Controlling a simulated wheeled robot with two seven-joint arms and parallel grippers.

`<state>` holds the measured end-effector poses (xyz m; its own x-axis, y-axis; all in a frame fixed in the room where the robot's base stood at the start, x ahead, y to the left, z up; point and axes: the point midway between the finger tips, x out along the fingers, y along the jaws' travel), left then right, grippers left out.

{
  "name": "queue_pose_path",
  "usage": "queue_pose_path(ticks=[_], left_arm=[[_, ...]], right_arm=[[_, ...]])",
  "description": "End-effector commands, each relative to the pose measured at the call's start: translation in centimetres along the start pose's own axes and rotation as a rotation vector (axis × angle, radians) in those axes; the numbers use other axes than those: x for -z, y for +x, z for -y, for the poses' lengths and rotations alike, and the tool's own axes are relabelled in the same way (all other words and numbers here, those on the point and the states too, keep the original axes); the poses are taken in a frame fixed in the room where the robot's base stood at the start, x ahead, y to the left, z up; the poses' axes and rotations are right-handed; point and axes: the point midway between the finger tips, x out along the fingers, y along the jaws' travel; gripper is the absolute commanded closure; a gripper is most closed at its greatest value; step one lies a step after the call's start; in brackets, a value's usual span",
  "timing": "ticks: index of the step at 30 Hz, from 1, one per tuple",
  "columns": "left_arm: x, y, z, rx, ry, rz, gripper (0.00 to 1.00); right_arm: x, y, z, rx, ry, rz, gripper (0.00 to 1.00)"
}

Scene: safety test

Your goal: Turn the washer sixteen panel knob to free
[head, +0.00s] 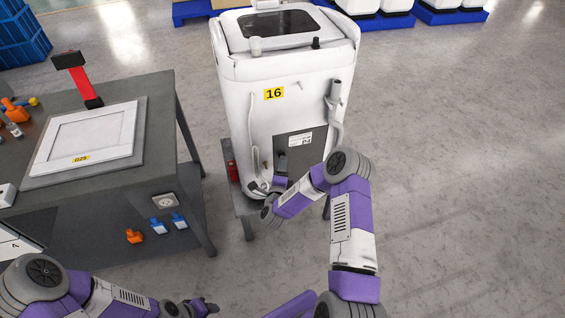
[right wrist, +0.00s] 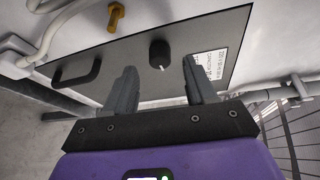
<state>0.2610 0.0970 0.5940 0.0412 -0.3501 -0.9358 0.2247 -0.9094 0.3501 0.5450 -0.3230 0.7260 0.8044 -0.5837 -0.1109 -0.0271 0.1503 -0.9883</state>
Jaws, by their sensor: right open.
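The washer sixteen (head: 240,125) is a white machine with a yellow 16 label, standing on a low grey stand. Its dark grey panel (head: 307,152) is low on the front; it fills much of the right wrist view (right wrist: 200,35). The black round knob (right wrist: 159,52) has a white pointer mark toward the lower edge of that view. My right gripper (right wrist: 158,82) is open, its fingers on either side of the knob's line, with nothing between the tips that I can see touching. In the head view my right gripper (head: 281,165) hides the knob. My left gripper (head: 203,306) is low in the head view, away from the washer.
The panel also has a black handle (right wrist: 78,70) and a white label (right wrist: 214,62). A yellow fitting (right wrist: 116,17) and white hoses are above it. A grey workbench (head: 160,110) with a framed white panel (head: 85,135) stands to the left. Floor on the right is clear.

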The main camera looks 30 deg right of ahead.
Motion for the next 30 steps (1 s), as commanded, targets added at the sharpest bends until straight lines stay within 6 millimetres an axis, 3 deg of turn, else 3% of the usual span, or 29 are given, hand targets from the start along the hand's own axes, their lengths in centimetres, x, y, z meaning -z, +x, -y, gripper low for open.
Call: queue_pose_path(ticks=[3,9,26,30], left_arm=[[0.0,-0.7,-0.2,0.000,0.000,0.000,0.57],[0.0,-1.0,-0.4,0.000,0.000,0.000,0.57],[0.0,-1.0,-0.4,0.000,0.000,0.000,0.57],[-0.1,-1.2,-0.4,0.000,0.000,0.000,0.57]], right_arm=[[-0.1,-2.2,0.1,-0.004,-0.002,0.003,0.44],[0.0,-4.3,0.0,-0.002,-0.001,0.001,0.44],[0.0,-4.6,0.0,-0.001,-0.001,0.000,0.44],[-0.9,-5.1,-0.7,-0.049,-0.053,0.048,0.44]])
